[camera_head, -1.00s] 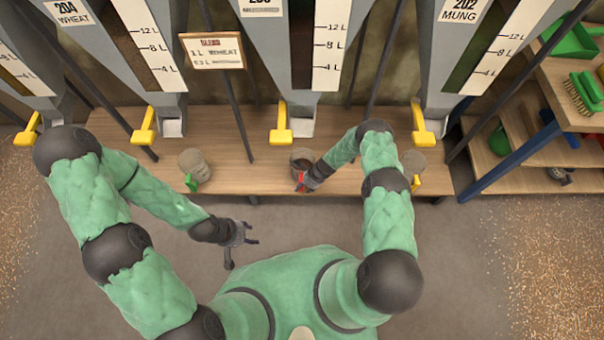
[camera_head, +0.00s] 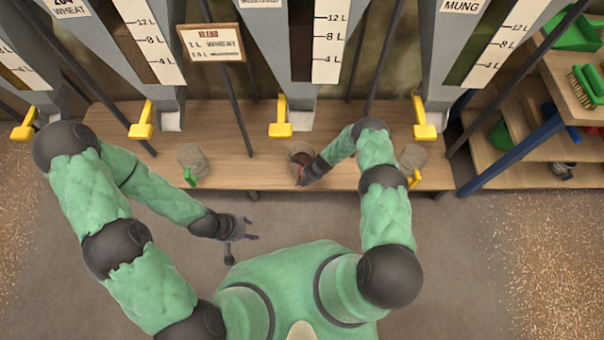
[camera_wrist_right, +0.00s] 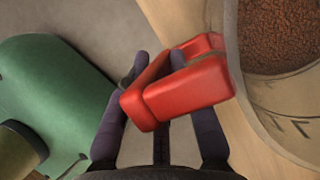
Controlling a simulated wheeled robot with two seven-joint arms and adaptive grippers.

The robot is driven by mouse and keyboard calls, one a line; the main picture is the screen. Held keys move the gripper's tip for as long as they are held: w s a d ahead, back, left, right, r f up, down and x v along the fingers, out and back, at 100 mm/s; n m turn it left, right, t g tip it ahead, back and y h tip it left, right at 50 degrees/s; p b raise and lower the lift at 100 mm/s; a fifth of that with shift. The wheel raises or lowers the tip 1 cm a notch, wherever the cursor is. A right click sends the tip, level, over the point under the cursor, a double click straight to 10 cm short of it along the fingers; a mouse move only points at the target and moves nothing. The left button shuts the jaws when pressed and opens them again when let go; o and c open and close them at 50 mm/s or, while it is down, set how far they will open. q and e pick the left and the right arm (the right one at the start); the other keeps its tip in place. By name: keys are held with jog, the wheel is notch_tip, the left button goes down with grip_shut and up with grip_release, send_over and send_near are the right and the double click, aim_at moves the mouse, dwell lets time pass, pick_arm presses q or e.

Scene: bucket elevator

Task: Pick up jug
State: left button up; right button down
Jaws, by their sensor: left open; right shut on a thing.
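A clear jug (camera_head: 301,156) with brown grain in it stands on the wooden bench under the middle hopper. In the right wrist view, its red handle (camera_wrist_right: 178,92) is between the dark fingers of my right gripper (camera_wrist_right: 160,65), which is shut on it. The jug's clear wall and the grain (camera_wrist_right: 280,38) show at the upper right. In the head view, my right gripper (camera_head: 303,176) hides most of the handle. I cannot tell whether the jug is clear of the bench. My left gripper (camera_head: 251,228) is open and empty, over the floor in front of the bench.
A jug with a green handle (camera_head: 192,158) stands on the bench (camera_head: 235,178) to the left, and one with a yellow handle (camera_head: 413,158) to the right. Hoppers with yellow levers (camera_head: 280,118) hang above. A shelf (camera_head: 525,165) stands at the right.

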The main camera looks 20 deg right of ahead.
jog(key=s+a+r+p, duration=0.8)
jog(key=a+r+p, duration=0.3)
jog(key=r+p, duration=0.2)
jog(key=shift+a, duration=0.25)
jog(key=shift+w, duration=0.1)
dwell(0.5)
